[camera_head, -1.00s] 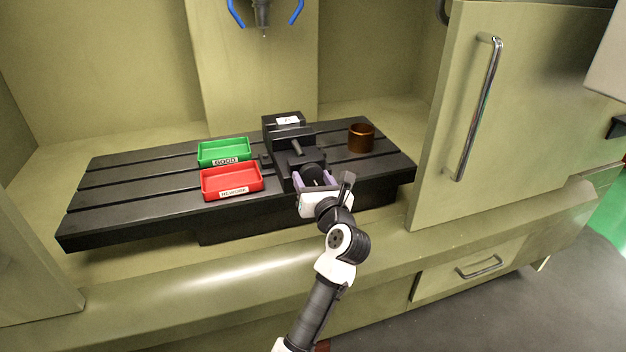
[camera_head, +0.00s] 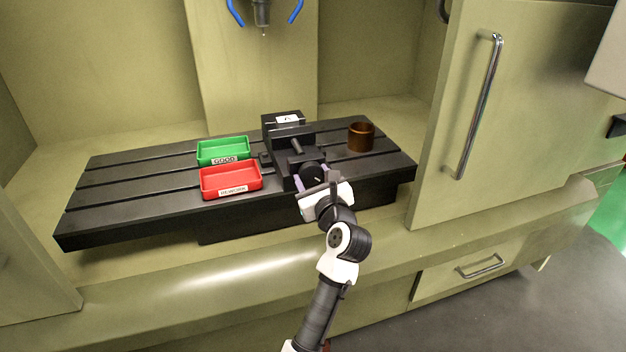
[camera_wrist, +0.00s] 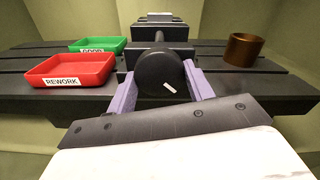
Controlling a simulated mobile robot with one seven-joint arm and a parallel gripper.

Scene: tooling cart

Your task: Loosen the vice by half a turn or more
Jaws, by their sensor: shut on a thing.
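The black vice (camera_head: 286,138) stands on the slotted machine table, with a part labelled "A" (camera_head: 288,119) at its far jaw. Its round black handle knob (camera_head: 312,174) faces the front; in the wrist view the knob (camera_wrist: 162,74) carries a small white mark, tilted down to the right. My gripper (camera_head: 313,181) is at the knob's front. Its purple fingers (camera_wrist: 161,92) are shut on the knob, one on each side. In the head view my wrist partly hides the fingers.
A green "GOOD" tray (camera_head: 199,155) and a red "REWORK" tray (camera_head: 203,187) sit left of the vice. A brown cylindrical cup (camera_head: 361,138) stands to the right. The open cabinet door (camera_head: 440,130) is on the right. A spindle (camera_head: 262,14) hangs above.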

